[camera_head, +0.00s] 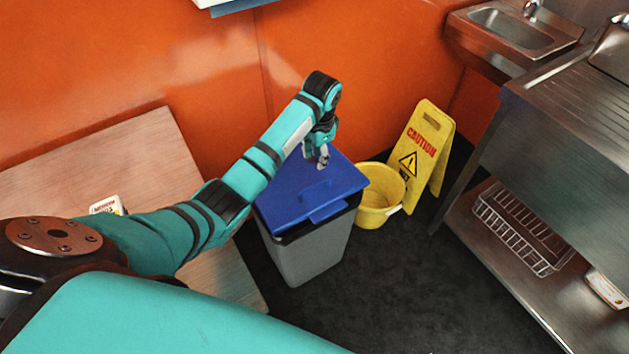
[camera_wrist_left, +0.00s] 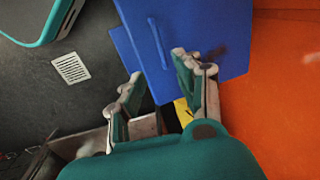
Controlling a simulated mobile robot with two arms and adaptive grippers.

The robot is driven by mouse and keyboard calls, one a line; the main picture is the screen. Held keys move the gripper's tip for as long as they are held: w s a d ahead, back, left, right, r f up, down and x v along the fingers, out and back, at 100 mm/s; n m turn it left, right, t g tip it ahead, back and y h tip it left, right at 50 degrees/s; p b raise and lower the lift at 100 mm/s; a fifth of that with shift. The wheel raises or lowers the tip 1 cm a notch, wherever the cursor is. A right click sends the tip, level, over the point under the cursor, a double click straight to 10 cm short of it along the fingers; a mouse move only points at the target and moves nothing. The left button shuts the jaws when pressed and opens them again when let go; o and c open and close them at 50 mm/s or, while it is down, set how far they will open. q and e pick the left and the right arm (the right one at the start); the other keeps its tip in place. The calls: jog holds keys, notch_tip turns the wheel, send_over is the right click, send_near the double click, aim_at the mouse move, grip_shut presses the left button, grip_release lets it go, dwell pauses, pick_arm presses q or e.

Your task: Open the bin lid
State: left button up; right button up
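The bin (camera_head: 308,255) is a grey container standing on the dark floor. Its blue lid (camera_head: 288,190) lies across the top, with a dark rim showing under the front edge; I cannot tell whether it is slightly raised. A raised blue handle and a front tab are on the lid. My left gripper (camera_head: 322,158) is over the back part of the lid, pointing down; contact is unclear. In the left wrist view the gripper (camera_wrist_left: 155,72) has its fingers spread and nothing visible between them, with the blue lid (camera_wrist_left: 215,35) beyond. My right gripper is in neither view.
A yellow bucket (camera_head: 378,198) and a yellow caution sign (camera_head: 428,150) stand right of the bin. A wooden surface (camera_head: 130,150) is on the left, and an orange wall (camera_head: 370,60) behind. A steel counter (camera_head: 570,120) is on the right. Dark floor (camera_head: 400,290) is clear in front.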

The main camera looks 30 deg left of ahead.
aim_at(314, 185)
pick_arm(q)
jog(key=f, duration=0.4)
jog(key=f+b, duration=0.1)
jog(key=f, duration=0.7)
jog(key=shift+w+a+f, duration=0.25)
jog(key=shift+w+a, duration=0.05)
jog(key=shift+a, duration=0.1)
grip_shut()
